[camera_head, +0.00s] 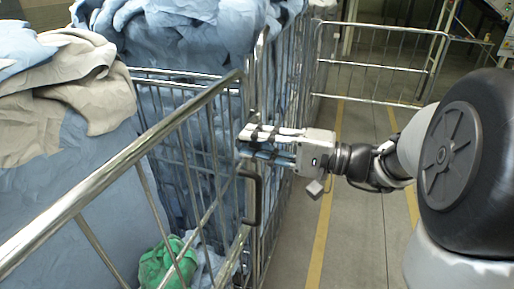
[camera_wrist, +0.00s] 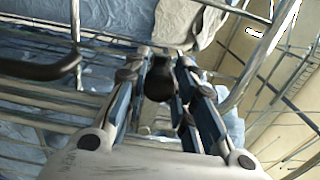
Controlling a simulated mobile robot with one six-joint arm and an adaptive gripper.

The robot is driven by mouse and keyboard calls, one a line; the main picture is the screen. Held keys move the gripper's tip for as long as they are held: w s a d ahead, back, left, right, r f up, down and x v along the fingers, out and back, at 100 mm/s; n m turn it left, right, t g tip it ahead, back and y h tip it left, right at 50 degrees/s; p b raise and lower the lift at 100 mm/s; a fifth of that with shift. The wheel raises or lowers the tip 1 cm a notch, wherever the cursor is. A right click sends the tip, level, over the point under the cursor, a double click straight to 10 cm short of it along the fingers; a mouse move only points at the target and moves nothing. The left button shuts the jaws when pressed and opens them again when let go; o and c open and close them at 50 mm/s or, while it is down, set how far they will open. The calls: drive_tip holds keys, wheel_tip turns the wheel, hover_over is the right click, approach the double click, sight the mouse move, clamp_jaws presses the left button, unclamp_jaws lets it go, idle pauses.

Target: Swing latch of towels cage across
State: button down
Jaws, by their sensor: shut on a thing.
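The towels cage (camera_head: 180,85) is a chrome wire cage filled with blue cloth. Its latch (camera_head: 257,200) shows in the head view as a dark bent bar on the cage's front corner, just below my fingertips. My gripper (camera_head: 243,143) reaches in from the right, level, at the cage's corner post. In the wrist view the fingers (camera_wrist: 165,62) close around a dark rounded piece of the latch (camera_wrist: 160,82). Another dark curved bar (camera_wrist: 40,68) shows at left there.
A chrome gate rail (camera_head: 120,160) slants across the near left. Blue and beige towels (camera_head: 75,85) are heaped behind it, with a green cloth (camera_head: 165,262) low inside. Another wire cage panel (camera_head: 375,65) stands behind. The floor (camera_head: 355,240) at right, with yellow lines, is clear.

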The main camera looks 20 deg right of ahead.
drive_tip(key=shift+f, duration=0.15)
drive_tip(key=c, duration=1.3)
unclamp_jaws()
drive_tip(key=v, duration=1.2)
